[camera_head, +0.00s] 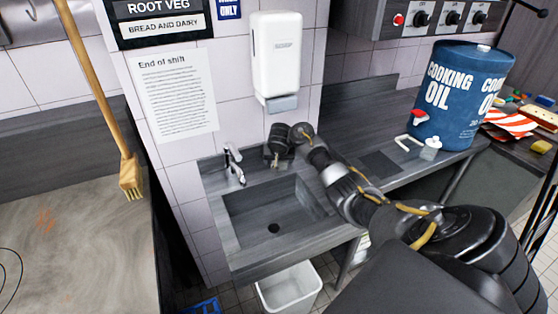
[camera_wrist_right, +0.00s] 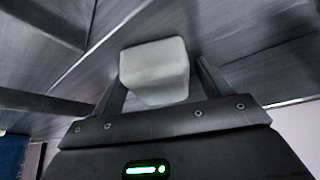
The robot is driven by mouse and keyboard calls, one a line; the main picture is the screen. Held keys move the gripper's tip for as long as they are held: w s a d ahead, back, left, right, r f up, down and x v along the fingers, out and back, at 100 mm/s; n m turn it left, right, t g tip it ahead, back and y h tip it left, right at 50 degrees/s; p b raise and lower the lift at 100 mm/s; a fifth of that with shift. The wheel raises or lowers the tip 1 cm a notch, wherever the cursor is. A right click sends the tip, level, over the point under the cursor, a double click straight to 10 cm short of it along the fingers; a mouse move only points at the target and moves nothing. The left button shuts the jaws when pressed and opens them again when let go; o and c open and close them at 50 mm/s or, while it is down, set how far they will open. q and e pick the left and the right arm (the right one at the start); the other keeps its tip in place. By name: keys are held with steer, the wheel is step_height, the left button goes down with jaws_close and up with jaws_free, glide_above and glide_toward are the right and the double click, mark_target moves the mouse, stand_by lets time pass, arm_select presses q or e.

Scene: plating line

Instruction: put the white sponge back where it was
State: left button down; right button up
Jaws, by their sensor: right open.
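The white sponge (camera_wrist_right: 155,68) is a pale block in the right wrist view, lying on a dark grey, wood-grained surface. My right gripper (camera_wrist_right: 161,72) is open, with one finger on each side of the sponge. A gap shows on the right side; I cannot tell if the left finger touches it. In the head view my right gripper (camera_head: 277,156) is at the back ledge of the sink (camera_head: 232,247), right of the tap, pointing down. The sponge is hidden there. My left gripper is not in view.
A chrome tap (camera_head: 234,163) stands left of the gripper, and a soap dispenser (camera_head: 275,55) hangs above it. A blue cooking oil drum (camera_head: 455,95) stands on the counter to the right. A white bin (camera_head: 289,290) is below the sink.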

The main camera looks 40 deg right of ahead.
steer(key=shift+r, duration=0.3)
steer(key=p+v, duration=0.4)
steer(key=v, duration=0.8)
steer(key=shift+p, duration=0.35)
